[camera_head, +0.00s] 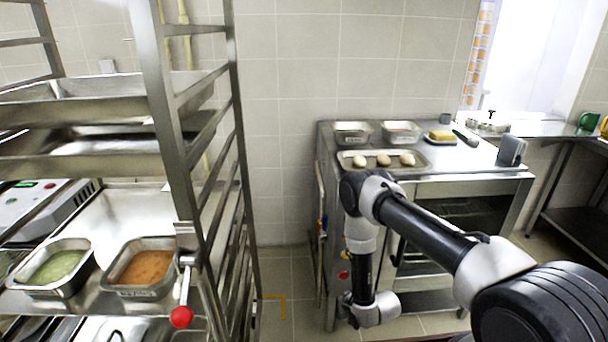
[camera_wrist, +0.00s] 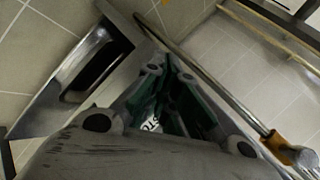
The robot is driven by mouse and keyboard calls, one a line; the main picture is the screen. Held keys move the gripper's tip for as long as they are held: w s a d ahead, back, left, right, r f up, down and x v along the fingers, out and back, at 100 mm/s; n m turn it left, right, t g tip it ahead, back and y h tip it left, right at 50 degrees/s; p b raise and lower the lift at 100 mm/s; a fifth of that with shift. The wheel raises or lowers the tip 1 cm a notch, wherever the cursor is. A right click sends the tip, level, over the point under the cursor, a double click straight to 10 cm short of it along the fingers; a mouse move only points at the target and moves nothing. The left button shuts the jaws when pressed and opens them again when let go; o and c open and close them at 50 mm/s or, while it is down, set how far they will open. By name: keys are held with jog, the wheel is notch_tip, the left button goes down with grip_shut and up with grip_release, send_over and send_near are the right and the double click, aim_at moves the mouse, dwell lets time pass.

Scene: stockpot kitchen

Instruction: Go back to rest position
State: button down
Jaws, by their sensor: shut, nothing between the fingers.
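My arm reaches from the lower right of the head view towards the steel oven table, bending down in front of it. My gripper is hidden or out of frame at the arm's low end in that view. In the wrist view my gripper (camera_wrist: 170,92) points away from the camera, its dark fingers with green sides close together. It is shut and I see nothing held. A steel bar (camera_wrist: 222,90) runs diagonally just right of the fingers, and a steel panel with a dark slot (camera_wrist: 88,62) is to their left. I cannot tell whether the fingers touch either.
A steel rack (camera_head: 165,130) stands at left, holding a tray of green food (camera_head: 20,283) and one of orange food (camera_head: 112,289). A red-knobbed lever (camera_head: 182,317) sticks out from it.

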jog(key=s+d+f+n+g+h, duration=0.1)
jog(key=s+d+f+n+g, duration=0.2)
jog(key=s, duration=0.4)
jog(key=s+d+f+n+g+h, duration=0.1)
jog(key=s+d+n+g+h, duration=0.1)
jog(key=s+g, duration=0.35)
jog(key=s+d+r+n+g, duration=0.1)
jog(key=s+d+r+n, duration=0.1)
jog(key=r, duration=1.2)
jog(key=s+d+r+n+g+h, duration=0.1)
jog(key=d+r+n, duration=0.1)
jog(key=r, duration=1.2)
jog(key=s+d+r+n+g, duration=0.2)
jog(key=r, duration=1.3)
jog(key=s+d+r+t, duration=0.1)
jog(key=s+r, duration=0.3)
jog(key=r, duration=0.5)
jog(key=s+d+r+t, duration=0.2)
jog(key=s+r+t, duration=0.2)
jog(key=r, duration=0.5)
jog(key=s+d+r+t, duration=0.1)
jog(key=s+r+t, duration=0.2)
jog(key=r, duration=0.7)
jog(key=s, duration=0.2)
jog(key=shift+s+d+m, duration=0.35)
jog(key=shift+s+m, duration=0.05)
